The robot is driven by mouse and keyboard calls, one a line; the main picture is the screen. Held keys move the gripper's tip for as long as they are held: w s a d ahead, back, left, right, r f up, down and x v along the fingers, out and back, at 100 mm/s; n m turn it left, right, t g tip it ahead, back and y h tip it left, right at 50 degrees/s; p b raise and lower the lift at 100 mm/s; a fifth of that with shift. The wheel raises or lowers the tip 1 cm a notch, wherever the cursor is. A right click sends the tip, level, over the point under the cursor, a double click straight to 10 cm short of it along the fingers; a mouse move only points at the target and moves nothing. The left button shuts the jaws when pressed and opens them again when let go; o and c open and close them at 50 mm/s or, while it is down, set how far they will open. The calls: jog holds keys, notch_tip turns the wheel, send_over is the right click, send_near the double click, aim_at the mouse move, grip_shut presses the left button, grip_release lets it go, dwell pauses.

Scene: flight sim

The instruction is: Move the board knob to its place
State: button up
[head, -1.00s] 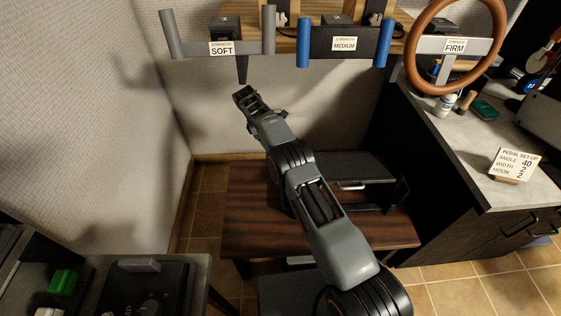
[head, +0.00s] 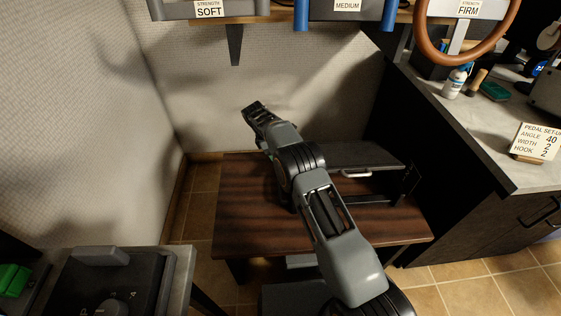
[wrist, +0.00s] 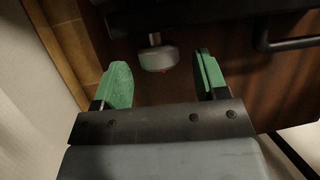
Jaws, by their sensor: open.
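My gripper (head: 254,110) is raised in front of the pale wall in the head view, above the dark wooden platform (head: 265,215). In the wrist view its two green fingers (wrist: 163,56) stand wide apart with nothing gripped. A small grey rounded piece on a short stem (wrist: 158,58), with a red spot, shows beyond and between the fingertips; I cannot tell whether it is the board knob.
A counter (head: 500,150) on the right holds a bottle (head: 454,82) and a pedal set-up card (head: 537,140). A green block (head: 14,280) sits at lower left.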

jog(key=shift+b+x, duration=0.4)
jog(key=shift+x, duration=0.5)
jog(key=c, duration=0.9)
jog(key=shift+c, duration=0.2)
jog(key=shift+r+t, duration=0.1)
jog(key=shift+t, duration=0.2)
jog(key=shift+s+m+t, duration=0.15)
jog(key=shift+m+t, duration=0.15)
jog(key=shift+t, duration=0.7)
jog(key=shift+f+t+b, duration=0.2)
jog(key=shift+t+b, duration=0.65)
jog(key=shift+t, duration=0.15)
jog(key=shift+m+t+b, duration=0.3)
jog(key=shift+t+b, duration=0.05)
jog(key=shift+t, duration=0.05)
jog(key=shift+r, duration=0.1)
